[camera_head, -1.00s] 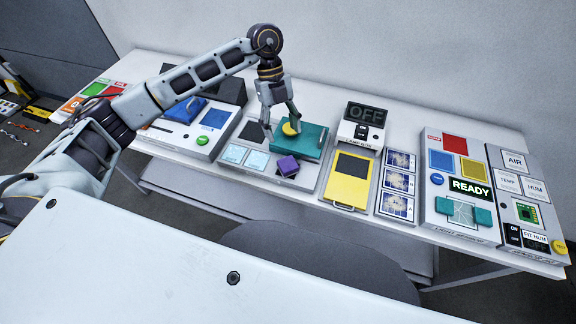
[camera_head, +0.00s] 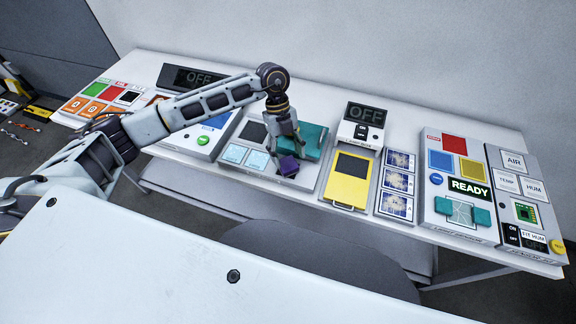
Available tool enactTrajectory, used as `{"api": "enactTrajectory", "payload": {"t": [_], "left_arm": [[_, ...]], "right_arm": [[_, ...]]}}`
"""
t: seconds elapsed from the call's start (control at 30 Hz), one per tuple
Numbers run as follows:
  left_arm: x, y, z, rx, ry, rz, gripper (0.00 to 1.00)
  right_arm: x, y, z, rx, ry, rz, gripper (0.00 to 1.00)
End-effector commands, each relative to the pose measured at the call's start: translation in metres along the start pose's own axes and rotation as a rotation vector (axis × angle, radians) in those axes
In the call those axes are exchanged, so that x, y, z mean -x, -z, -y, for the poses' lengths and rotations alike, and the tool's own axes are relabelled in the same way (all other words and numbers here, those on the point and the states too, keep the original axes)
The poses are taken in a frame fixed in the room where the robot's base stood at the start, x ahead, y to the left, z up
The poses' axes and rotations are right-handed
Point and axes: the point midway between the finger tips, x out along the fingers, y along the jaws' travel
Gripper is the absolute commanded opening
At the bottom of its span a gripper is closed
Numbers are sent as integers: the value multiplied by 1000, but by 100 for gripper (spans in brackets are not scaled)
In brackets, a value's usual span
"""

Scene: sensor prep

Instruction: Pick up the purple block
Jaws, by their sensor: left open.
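The purple block (camera_head: 289,166) sits on a dark square pad at the front right of a grey panel on the table. My left gripper (camera_head: 287,154) comes down from above with its fingers open around or just above the block. The fingers overlap the block in this view, so I cannot tell whether they touch it. My right gripper is not in view.
A teal plate (camera_head: 313,139) lies right behind the block. Pale blue tiles (camera_head: 256,160) lie to its left. A yellow panel (camera_head: 346,188) stands to the right. An OFF display (camera_head: 366,114) rises behind that panel.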

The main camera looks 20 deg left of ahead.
Motion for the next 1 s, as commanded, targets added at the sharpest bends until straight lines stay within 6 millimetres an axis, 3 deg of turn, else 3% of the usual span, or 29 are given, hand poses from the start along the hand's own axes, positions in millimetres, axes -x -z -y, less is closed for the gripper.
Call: {"api": "enactTrajectory", "payload": {"t": [0.37, 0.73, 1.0], "left_arm": [[-5, 0, 0, 1, -1, -1, 61], [-43, -3, 1, 0, -2, -2, 61], [-52, -3, 1, 0, -1, 0, 61]], "right_arm": [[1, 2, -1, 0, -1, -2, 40], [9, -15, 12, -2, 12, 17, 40], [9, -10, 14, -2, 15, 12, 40]]}}
